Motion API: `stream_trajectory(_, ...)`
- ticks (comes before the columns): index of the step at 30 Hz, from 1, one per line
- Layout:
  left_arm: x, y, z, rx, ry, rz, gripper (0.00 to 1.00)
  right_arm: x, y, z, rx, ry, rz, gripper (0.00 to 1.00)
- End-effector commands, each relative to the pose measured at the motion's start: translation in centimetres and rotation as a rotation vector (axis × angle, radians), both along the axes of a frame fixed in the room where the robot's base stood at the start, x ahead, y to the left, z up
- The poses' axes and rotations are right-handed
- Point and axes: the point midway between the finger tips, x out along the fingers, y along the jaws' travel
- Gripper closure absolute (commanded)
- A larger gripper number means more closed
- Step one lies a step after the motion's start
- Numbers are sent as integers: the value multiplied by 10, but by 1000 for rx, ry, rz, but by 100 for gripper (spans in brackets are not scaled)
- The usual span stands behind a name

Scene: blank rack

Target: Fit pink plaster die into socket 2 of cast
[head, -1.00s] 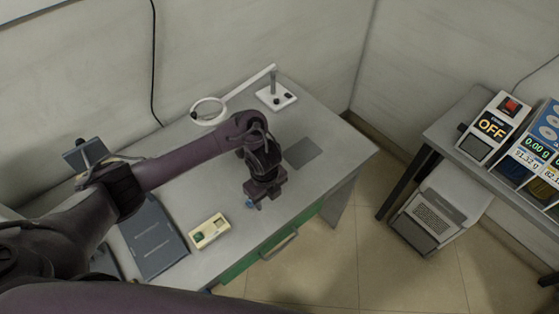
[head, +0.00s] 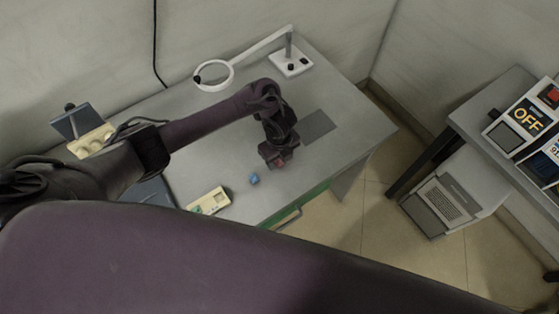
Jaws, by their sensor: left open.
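My left gripper (head: 277,162) is over the grey table (head: 226,146), pointing down, with its jaws open. A small pinkish-red patch (head: 281,161) shows at its fingertips. It may be the pink plaster die, but the arm hides most of it, and I cannot tell whether the fingers touch it. A pale cream block (head: 209,201) with a green part lies near the table's front edge, left of the gripper. It may be the cast; its sockets are too small to make out. My right gripper is out of view.
A small blue piece (head: 254,180) lies between the cream block and my left gripper. A ring magnifier lamp (head: 215,75) stands at the back. A dark grey pad (head: 318,126) lies to the right. A tan block (head: 92,141) rests by a blue-grey stand at left.

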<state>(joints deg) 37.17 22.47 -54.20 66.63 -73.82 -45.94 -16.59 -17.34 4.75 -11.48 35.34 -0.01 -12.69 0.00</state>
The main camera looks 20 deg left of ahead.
Motion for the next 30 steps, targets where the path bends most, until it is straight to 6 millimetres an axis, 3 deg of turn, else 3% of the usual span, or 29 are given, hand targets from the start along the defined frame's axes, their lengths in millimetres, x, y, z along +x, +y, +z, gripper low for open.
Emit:
stream_trajectory(3, 0, 0, -2, -1, -1, -1, 53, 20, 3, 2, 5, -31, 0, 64)
stream_trajectory(7, 0, 0, -2, -1, -1, -1, 54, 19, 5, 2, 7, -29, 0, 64)
stream_trajectory(18, 0, 0, -1, -1, -1, 0, 100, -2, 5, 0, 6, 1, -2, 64)
stream_trajectory(30, 1, -1, 9, -2, -2, 0, 100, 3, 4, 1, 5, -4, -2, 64)
